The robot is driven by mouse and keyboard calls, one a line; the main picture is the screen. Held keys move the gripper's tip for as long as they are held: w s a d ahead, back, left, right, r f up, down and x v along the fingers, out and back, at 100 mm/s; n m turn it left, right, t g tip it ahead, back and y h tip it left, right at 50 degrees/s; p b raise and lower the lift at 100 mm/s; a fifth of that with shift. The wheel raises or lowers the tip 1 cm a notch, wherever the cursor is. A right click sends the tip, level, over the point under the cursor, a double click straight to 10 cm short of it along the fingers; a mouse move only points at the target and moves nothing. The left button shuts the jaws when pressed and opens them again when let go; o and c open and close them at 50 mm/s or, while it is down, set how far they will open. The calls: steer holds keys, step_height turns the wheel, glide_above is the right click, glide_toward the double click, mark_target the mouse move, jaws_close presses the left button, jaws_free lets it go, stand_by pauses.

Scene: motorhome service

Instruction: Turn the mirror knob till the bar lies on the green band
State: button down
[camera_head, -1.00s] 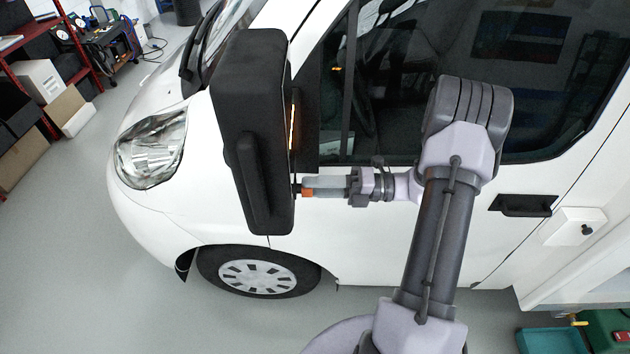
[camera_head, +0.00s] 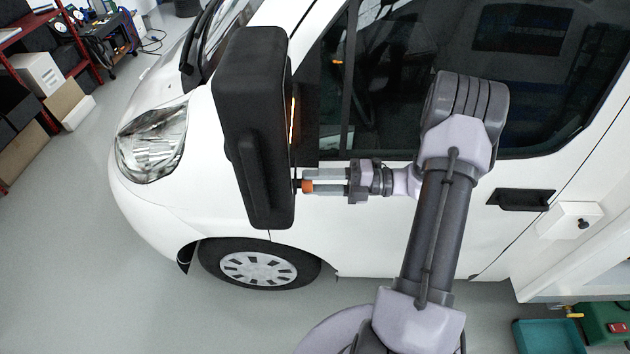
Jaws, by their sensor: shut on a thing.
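The mirror (camera_head: 255,130) is a large black housing on the white motorhome's front side, left of centre in the head view. The orange mirror knob (camera_head: 307,186) sticks out from its lower right edge on a short dark stem. My gripper (camera_head: 312,186) reaches in from the right and its two grey fingers are shut on the knob. A thin lit orange strip (camera_head: 293,121) shows on the mirror's right edge. The mirror's face is turned away, so the bar and the green band are not visible.
The cab door with its dark window (camera_head: 430,80) and black handle (camera_head: 523,200) lies close behind my arm. The front wheel (camera_head: 258,268) is below the mirror. A green box (camera_head: 605,325) and a teal tray (camera_head: 547,338) stand at the lower right. Open floor lies at the lower left.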

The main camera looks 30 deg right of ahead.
steer(key=c, duration=0.9)
jaws_free()
steer(key=b+v, duration=0.3)
steer(key=v, duration=1.4)
steer(key=shift+s+d, duration=0.2)
